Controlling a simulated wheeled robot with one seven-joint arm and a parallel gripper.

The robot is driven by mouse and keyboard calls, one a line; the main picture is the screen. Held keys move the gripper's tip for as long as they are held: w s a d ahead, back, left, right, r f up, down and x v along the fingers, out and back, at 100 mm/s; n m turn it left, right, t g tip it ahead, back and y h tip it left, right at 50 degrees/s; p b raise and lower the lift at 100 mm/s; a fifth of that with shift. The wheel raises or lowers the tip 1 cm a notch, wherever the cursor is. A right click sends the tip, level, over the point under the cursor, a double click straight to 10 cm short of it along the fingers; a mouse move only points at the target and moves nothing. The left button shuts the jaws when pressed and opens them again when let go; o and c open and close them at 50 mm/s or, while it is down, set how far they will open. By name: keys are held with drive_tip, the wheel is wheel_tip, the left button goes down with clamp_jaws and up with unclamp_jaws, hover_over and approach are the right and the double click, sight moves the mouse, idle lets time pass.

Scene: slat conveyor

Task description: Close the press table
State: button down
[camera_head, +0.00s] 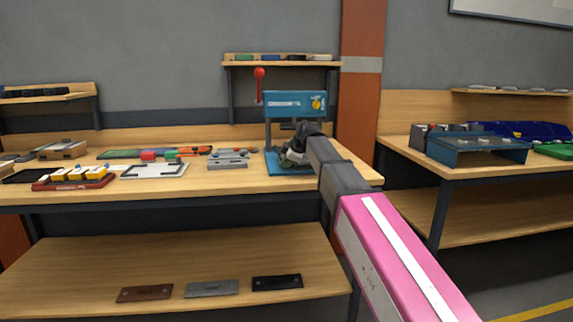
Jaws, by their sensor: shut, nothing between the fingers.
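The press (296,103) is a blue machine with a red-knobbed lever (259,73), standing on the right part of the wooden workbench. Its blue base (275,166) shows at the left, below the raised head. My arm reaches in from the lower right, and my gripper (288,156) is at the press, low in front of its base. The gripper is small in view and shut, with nothing seen in it. My arm and gripper hide much of the press table, so I cannot tell how far out it stands or whether the fingers touch it.
Left of the press lie a grey block (228,161), a white tray (154,171) and a red tray with yellow parts (74,179). A shelf (281,63) hangs above the press. Flat plates (211,288) lie on the lower shelf. A second bench stands at the right.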

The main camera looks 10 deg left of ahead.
drive_tip(key=w+a, duration=0.2)
drive_tip(key=w, duration=0.4)
drive_tip(key=w+a, duration=0.2)
drive_tip(key=w, duration=0.4)
drive_tip(key=w+a, duration=0.2)
drive_tip(key=w, duration=0.4)
drive_tip(key=shift+w, duration=0.3)
drive_tip(key=shift+r, duration=0.1)
